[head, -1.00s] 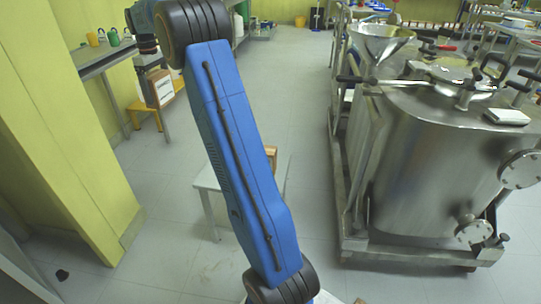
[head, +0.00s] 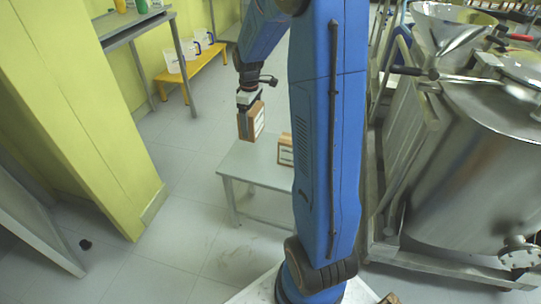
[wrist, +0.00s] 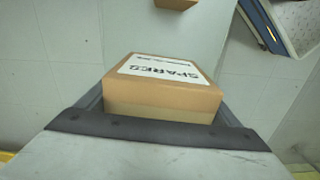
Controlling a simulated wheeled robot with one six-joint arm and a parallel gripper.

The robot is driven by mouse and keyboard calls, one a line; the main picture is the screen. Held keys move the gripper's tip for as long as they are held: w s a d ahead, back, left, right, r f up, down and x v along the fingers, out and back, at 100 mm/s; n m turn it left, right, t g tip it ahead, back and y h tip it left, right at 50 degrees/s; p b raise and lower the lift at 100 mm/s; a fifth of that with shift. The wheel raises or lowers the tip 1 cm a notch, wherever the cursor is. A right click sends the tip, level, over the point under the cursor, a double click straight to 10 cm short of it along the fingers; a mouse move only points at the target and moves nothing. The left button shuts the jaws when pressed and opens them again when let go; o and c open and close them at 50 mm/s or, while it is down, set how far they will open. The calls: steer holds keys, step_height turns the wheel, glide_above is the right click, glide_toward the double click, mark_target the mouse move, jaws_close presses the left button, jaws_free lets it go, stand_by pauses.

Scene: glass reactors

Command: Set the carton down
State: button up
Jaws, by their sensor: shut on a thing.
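The brown carton (head: 250,122) with a white label hangs upright below my gripper (head: 247,101) in the head view, over the back part of a small grey table (head: 255,172). I cannot tell whether its bottom touches the tabletop. In the wrist view the carton (wrist: 160,97) sits between the two jaws of my gripper (wrist: 160,112), its label reading "SPARES". The jaws are shut on it. The tabletop (wrist: 180,32) shows beyond the carton.
A second brown carton (head: 286,150) stands on the table to the right, partly hidden by my arm; a brown box edge (wrist: 176,3) shows in the wrist view. A steel reactor (head: 470,170) is at right. A yellow bench (head: 192,72) with white containers stands behind.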

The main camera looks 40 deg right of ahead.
step_height(320, 180, down, 10)
steer(key=shift+a, duration=0.15)
stand_by(0.4)
steer(key=o, duration=1.1)
steer(key=shift+f, duration=0.1)
